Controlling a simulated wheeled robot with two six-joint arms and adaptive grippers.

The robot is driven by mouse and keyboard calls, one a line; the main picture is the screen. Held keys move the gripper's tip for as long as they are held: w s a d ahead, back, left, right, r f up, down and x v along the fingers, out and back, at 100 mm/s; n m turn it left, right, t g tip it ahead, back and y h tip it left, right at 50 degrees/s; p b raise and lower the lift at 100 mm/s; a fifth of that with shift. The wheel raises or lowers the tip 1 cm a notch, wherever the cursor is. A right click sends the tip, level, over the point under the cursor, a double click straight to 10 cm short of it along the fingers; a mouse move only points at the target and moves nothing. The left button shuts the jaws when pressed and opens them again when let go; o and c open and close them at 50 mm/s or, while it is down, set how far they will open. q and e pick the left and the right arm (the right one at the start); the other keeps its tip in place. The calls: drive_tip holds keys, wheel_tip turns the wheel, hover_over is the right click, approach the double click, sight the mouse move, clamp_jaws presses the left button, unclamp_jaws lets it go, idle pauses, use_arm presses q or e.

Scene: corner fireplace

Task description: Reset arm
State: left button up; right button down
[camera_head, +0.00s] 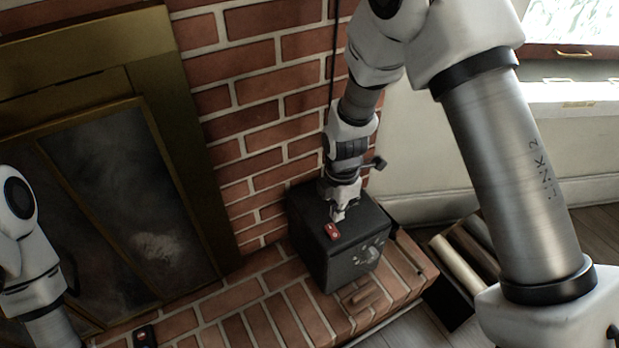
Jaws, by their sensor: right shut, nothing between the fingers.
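My right gripper (338,212) points down just above the top of a dark grey box (320,258) on the brick hearth. It is shut with nothing in it. A small red object (332,231) lies on top of the box near its front edge, just below the fingertips; I cannot tell whether they touch it. My right arm reaches in from the right side of the view. Part of my left arm shows at the left edge, but its gripper is out of view.
A brass-framed fireplace (175,110) with dark glass doors stands at the left. A small black and red object (145,336) lies on the brick hearth (262,325) at the bottom. Logs (457,262) lie in a dark holder right of the hearth. A window sill (575,95) is at the upper right.

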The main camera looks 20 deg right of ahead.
drive_tip(key=shift+g, duration=0.8)
drive_tip(key=s+f, duration=0.4)
drive_tip(key=f, duration=0.1)
drive_tip(key=shift+s, duration=0.1)
drive_tip(key=s+d+f+m+g, duration=0.1)
drive_tip(key=s+f+m, duration=0.45)
drive_tip(key=s, duration=0.55)
drive_tip(key=s+f+m+g, duration=0.1)
drive_tip(key=s+f+m, duration=0.45)
drive_tip(key=s, duration=0.55)
drive_tip(key=w+r+m+t+p, duration=0.1)
drive_tip(key=r+m+p, duration=0.3)
drive_tip(key=r+p, duration=0.7)
drive_tip(key=w+r+m+t+p, duration=0.2)
drive_tip(key=r+m+p, duration=0.3)
drive_tip(key=r+p, duration=0.5)
drive_tip(key=shift+w+d+r+t+p, duration=0.2)
drive_tip(key=shift+w+r+t+p, duration=0.15)
drive_tip(key=shift+p, duration=0.3)
drive_tip(key=shift+r, duration=0.1)
